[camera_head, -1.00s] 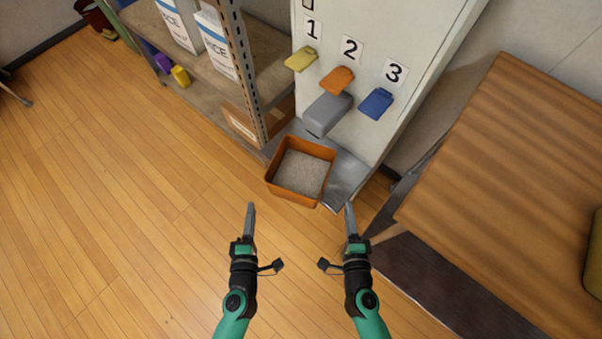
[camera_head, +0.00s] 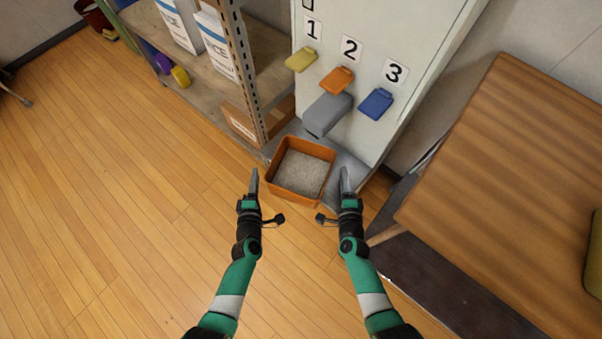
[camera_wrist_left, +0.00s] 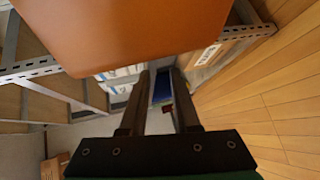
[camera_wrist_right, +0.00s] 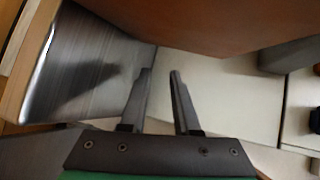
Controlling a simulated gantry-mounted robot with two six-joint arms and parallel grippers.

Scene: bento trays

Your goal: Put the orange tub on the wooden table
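The orange tub (camera_head: 296,196) is filled with grey granular material. It sits on the grey metal ledge at the foot of the dispenser, below its grey spout. My left gripper (camera_head: 254,178) is just left of the tub and my right gripper (camera_head: 344,178) just right of it, both apart from its walls as far as I can tell. Both are open and empty; the finger gaps show in the left wrist view (camera_wrist_left: 161,74) and right wrist view (camera_wrist_right: 160,76). The tub's wall fills the top of both wrist views. The wooden table (camera_head: 500,170) stands at the right.
The dispenser (camera_head: 420,40) carries yellow, orange and blue levers numbered 1 to 3. A metal shelf (camera_head: 238,60) with white boxes and a cardboard box (camera_head: 240,124) stands left of the tub. A yellow-green object (camera_head: 594,262) is on the table's right edge. Floor at left is clear.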

